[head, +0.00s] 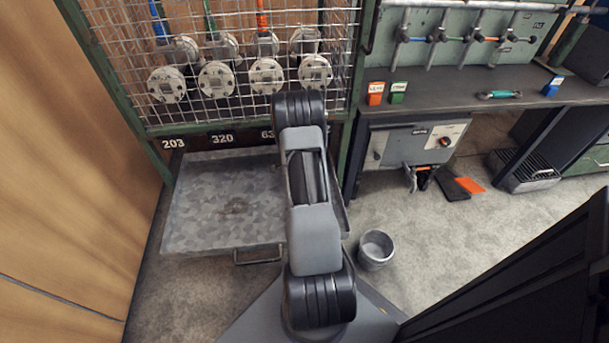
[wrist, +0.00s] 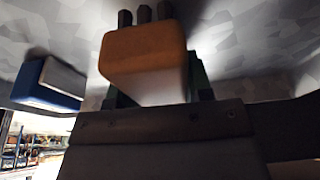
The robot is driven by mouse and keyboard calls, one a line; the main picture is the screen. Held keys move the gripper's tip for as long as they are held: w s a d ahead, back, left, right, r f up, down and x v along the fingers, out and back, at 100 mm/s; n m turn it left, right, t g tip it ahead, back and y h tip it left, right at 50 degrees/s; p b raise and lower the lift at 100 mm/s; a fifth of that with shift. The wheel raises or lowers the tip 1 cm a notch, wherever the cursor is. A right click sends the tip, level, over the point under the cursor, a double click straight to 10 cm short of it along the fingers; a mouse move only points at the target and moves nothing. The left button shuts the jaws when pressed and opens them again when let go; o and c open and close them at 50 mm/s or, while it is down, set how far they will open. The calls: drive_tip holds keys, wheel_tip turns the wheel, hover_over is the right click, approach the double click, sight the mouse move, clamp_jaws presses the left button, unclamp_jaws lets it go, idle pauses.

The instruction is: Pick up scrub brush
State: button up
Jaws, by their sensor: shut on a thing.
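The scrub brush (wrist: 143,65) shows in the wrist view as an orange-brown block with dark bristle tufts at its top edge. It sits between the fingers of my gripper (wrist: 155,88), which is shut on it. Only small dark-green parts of the fingers show at its sides. A patterned grey metal surface lies behind the brush; I cannot tell whether they touch. In the head view my arm covers the middle of the picture, and both gripper and brush are hidden.
In the wrist view a blue block with a grey face (wrist: 48,82) is left of the brush. In the head view a metal tray (head: 215,205) with a handle extends below a wire cage (head: 130,70). A bucket (head: 376,249) stands on the floor, right of my arm, near the workbench (head: 440,90).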

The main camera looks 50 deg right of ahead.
drive_tip(key=shift+s+a+r, duration=0.2)
drive_tip(key=shift+s+a, duration=0.45)
drive_tip(key=shift+s, duration=0.1)
wheel_tip(320, 180, up, 14)
drive_tip(key=p, duration=0.4)
drive_tip(key=shift+f, duration=0.25)
